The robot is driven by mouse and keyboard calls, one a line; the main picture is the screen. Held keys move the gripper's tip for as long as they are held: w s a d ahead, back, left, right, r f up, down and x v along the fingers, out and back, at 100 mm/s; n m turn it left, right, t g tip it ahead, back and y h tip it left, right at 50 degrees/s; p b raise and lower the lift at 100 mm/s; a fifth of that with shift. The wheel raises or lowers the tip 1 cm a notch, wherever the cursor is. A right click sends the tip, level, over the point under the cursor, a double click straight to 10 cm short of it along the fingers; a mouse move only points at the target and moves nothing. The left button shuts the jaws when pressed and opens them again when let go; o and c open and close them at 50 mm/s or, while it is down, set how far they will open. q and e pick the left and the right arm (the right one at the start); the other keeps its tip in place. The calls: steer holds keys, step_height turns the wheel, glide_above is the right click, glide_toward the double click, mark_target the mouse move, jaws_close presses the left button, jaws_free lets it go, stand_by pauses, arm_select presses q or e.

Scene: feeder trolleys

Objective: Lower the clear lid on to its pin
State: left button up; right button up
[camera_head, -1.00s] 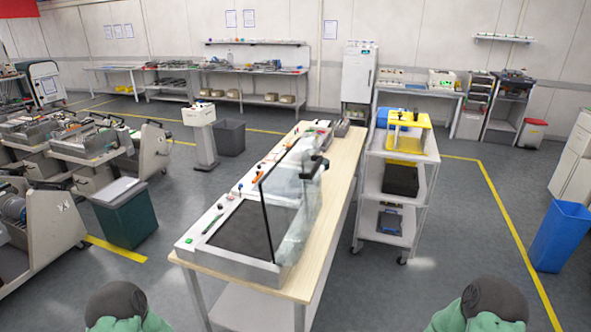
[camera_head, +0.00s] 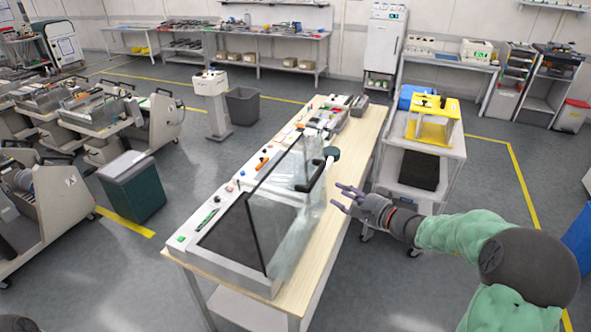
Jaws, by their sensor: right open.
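The clear lid (camera_head: 275,215) stands raised, nearly upright, along the right side of a white bench unit (camera_head: 192,232) with a dark bed. The lid has a dark edge and a black handle (camera_head: 314,178) on its right side. The unit sits on a wooden-topped table (camera_head: 330,235). My right gripper (camera_head: 345,197) is open and empty, just right of the handle and apart from it, over the table's right edge. The pin cannot be made out.
A white trolley (camera_head: 455,150) with a yellow-framed box (camera_head: 433,122) stands right of the table, close beyond my right arm. A green-sided bin (camera_head: 135,190) stands on the floor to the left. Floor in front of the table is clear.

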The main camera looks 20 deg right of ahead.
mark_target(318, 179)
steer(key=x, duration=0.3)
steer(key=r+x, duration=0.1)
steer(key=x, duration=0.6)
steer(key=shift+w+r+p, duration=0.2)
steer(key=shift+w+p, duration=0.15)
steer(key=shift+w, duration=0.2)
jaws_close()
